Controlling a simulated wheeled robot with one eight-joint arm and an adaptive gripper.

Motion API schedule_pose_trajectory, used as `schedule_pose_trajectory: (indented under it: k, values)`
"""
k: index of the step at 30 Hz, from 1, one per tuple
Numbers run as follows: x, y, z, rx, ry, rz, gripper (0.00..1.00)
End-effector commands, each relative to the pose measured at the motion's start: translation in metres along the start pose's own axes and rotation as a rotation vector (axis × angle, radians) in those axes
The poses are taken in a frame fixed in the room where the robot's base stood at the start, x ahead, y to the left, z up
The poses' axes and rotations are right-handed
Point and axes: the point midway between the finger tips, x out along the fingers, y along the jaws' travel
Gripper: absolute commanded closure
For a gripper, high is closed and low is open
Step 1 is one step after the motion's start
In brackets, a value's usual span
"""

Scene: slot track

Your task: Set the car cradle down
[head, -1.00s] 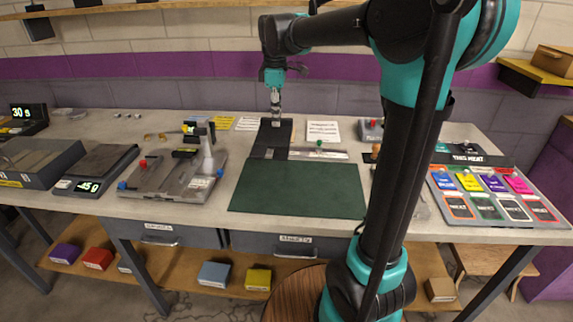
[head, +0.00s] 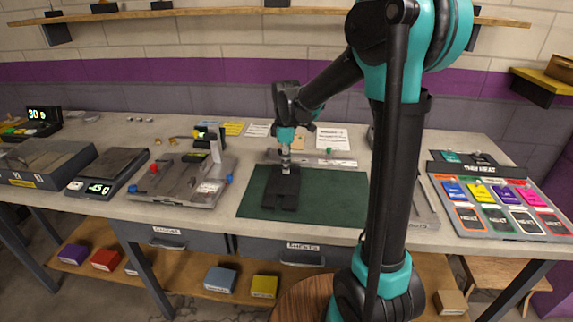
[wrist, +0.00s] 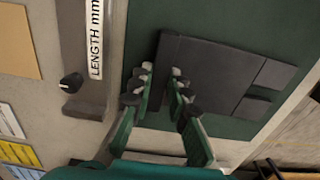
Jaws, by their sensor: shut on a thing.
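The car cradle is a flat dark slab (head: 281,190) with notches at its near end. It lies flat over the left part of the green mat (head: 335,198). My gripper (head: 287,169) points down at the cradle's far end and is shut on it. In the wrist view my gripper's fingers (wrist: 160,80) straddle the end of the cradle (wrist: 215,75), with green mat (wrist: 145,30) around it. I cannot tell whether the cradle touches the mat or hangs just above it.
A length gauge (head: 328,161) runs behind the mat. A grey fixture (head: 180,188) and a scale (head: 108,170) stand to the left. A board of coloured cards (head: 500,205) is at the right. The mat's right part is clear.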

Motion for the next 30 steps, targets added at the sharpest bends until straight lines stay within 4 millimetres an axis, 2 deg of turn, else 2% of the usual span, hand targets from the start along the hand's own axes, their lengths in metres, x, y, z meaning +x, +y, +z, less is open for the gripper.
schedule_pose_trajectory:
  k: [9, 10, 15, 25, 30]
  values:
    - [0.002, 0.0, 0.0, 0.0, 0.0, 0.0, 1.0]
    - [0.003, 0.0, 0.0, 0.0, 0.0, 0.0, 0.82]
    - [0.002, 0.0, 0.0, 0.0, 0.0, 0.0, 0.63]
    - [0.0, 0.0, 0.0, 0.0, 0.0, 0.0, 0.63]
    - [-0.018, 0.0, 0.0, 0.0, 0.0, 0.0, 0.63]
